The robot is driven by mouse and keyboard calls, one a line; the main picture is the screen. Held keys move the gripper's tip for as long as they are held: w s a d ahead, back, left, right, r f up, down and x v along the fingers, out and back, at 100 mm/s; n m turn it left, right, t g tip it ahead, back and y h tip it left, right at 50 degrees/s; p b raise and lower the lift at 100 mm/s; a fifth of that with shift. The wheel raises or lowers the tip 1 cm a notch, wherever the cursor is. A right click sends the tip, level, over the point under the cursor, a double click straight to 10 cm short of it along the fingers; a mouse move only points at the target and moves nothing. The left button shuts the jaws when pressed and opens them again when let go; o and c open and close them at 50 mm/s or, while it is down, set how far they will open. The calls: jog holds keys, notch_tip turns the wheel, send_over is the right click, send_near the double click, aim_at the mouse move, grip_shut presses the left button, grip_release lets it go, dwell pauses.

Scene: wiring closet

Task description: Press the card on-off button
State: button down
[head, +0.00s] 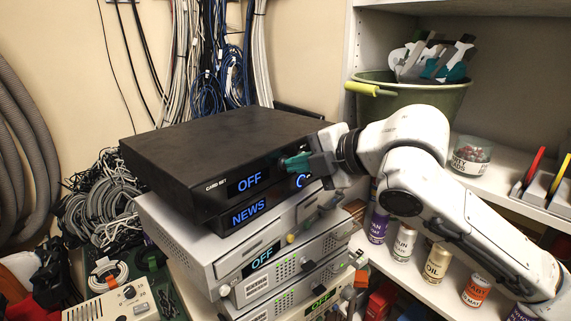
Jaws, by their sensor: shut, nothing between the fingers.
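The black box (215,145) on top of the stack has small white lettering that seems to begin with CARD. Its front display (250,183) reads OFF in blue. My gripper (284,163) has teal fingers, is shut and empty, and points left at the right part of the box's front. I cannot tell whether the fingertips touch the front. No on-off button is clearly visible; the gripper hides part of the panel.
Below the black box, a unit (249,213) shows NEWS, and pale units (263,257) with OFF displays and knobs are stacked underneath. Shelves at right hold a green bucket (425,100), a jar (470,157) and several cans (437,262). Cables hang behind and lie coiled at left.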

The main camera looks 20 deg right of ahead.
jog(key=p+v, duration=0.1)
jog(key=v, duration=0.5)
jog(key=shift+r, duration=0.15)
dwell(0.5)
